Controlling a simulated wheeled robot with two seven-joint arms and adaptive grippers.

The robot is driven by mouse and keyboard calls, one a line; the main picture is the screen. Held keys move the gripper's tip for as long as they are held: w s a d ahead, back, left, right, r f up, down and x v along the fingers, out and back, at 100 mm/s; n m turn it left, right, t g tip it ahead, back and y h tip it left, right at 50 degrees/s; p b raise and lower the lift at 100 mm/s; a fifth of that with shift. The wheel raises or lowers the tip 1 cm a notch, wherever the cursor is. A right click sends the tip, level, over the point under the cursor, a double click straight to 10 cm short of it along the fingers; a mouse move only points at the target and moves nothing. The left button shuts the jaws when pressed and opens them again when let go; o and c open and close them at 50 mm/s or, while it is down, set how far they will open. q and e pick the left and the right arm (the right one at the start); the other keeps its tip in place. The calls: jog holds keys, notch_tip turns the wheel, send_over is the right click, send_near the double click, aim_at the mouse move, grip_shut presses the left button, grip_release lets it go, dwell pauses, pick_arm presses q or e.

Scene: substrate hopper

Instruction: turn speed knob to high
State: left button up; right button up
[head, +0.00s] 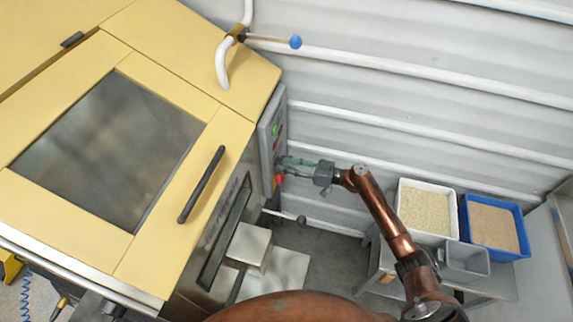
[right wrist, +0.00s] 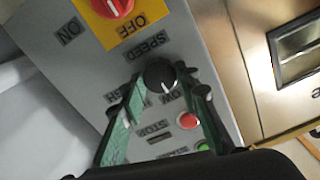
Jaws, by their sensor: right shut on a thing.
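The black speed knob (right wrist: 160,75) sits on the grey control panel (right wrist: 75,80) below the SPEED label (right wrist: 147,46) in the right wrist view. Its white mark points down and slightly right, toward the partly covered label ending in "OW". Another label, partly hidden by a finger, is at the left. My right gripper (right wrist: 163,84) has its green fingers on both sides of the knob and is shut on it. In the head view my right gripper (head: 283,162) reaches the panel (head: 267,127) on the machine's side and hides the knob. My left gripper is not in view.
A red switch (right wrist: 110,6) on a yellow plate lies above the knob. A red STOP button (right wrist: 188,121) and a green button (right wrist: 203,145) are close to the fingers. A white tub (head: 427,210) and a blue tub (head: 493,227) stand at the right.

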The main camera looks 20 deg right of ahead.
jog(key=m, duration=0.8)
jog(key=shift+m, duration=0.3)
jog(key=m+p, duration=0.1)
jog(key=m, duration=0.4)
jog(key=shift+d+r+p, duration=0.1)
jog(key=shift+p, duration=0.2)
jog(key=shift+m+p, duration=0.75)
jog(key=shift+m, duration=1.45)
jog(key=o, duration=1.2)
jog(key=shift+c, duration=0.2)
